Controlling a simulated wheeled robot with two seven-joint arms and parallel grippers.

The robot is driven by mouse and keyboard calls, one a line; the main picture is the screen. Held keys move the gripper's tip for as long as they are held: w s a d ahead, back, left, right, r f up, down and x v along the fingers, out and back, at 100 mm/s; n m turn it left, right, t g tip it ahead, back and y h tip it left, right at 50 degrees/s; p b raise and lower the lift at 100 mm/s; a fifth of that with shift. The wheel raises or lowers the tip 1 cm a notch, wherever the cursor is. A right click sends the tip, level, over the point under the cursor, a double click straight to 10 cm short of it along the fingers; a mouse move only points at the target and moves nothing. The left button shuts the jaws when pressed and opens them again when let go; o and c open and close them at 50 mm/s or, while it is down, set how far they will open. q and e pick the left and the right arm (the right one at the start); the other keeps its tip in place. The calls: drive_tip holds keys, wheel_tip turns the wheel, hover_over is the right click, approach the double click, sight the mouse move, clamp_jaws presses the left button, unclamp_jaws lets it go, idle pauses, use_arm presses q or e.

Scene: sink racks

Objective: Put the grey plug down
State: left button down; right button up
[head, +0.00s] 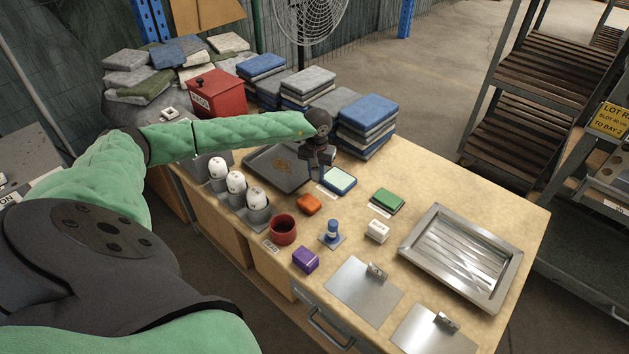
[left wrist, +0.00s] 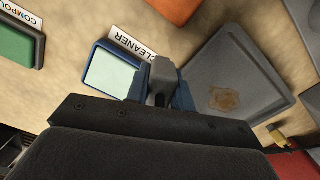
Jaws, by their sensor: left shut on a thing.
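My left gripper (head: 319,172) is shut on the grey plug (left wrist: 163,76), which shows as a small grey block at the fingertips in the left wrist view. In the head view the gripper hangs between the dark grey tray and the blue-rimmed tray with a pale pad (head: 339,181). The plug is mostly hidden there by the gripper. In the left wrist view the plug overlaps the right edge of the pale-pad tray (left wrist: 108,72), near the CLEANER label (left wrist: 132,46). I cannot tell whether the plug touches anything below. My right gripper is not in view.
The dark grey tray (head: 262,172) has a brown stain. White-topped cups in a holder (head: 257,214), a red cup (head: 283,230), an orange block (head: 308,204) and a blue knob (head: 332,231) stand nearby. A metal drainer (head: 463,254) lies right. Stacked pads (head: 366,122) stand behind.

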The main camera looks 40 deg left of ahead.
sight(314, 180)
use_arm(q)
drive_tip(key=shift+a+f, duration=0.35)
drive_tip(key=shift+a, duration=0.1)
drive_tip(key=shift+f, duration=0.25)
wheel_tip(314, 180, down, 3)
drive_tip(key=shift+f, duration=0.25)
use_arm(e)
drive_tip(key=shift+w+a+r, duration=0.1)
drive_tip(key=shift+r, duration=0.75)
use_arm(q)
drive_tip(key=shift+f+b, duration=0.1)
drive_tip(key=shift+b, duration=0.25)
drive_tip(key=c, duration=1.5)
unclamp_jaws()
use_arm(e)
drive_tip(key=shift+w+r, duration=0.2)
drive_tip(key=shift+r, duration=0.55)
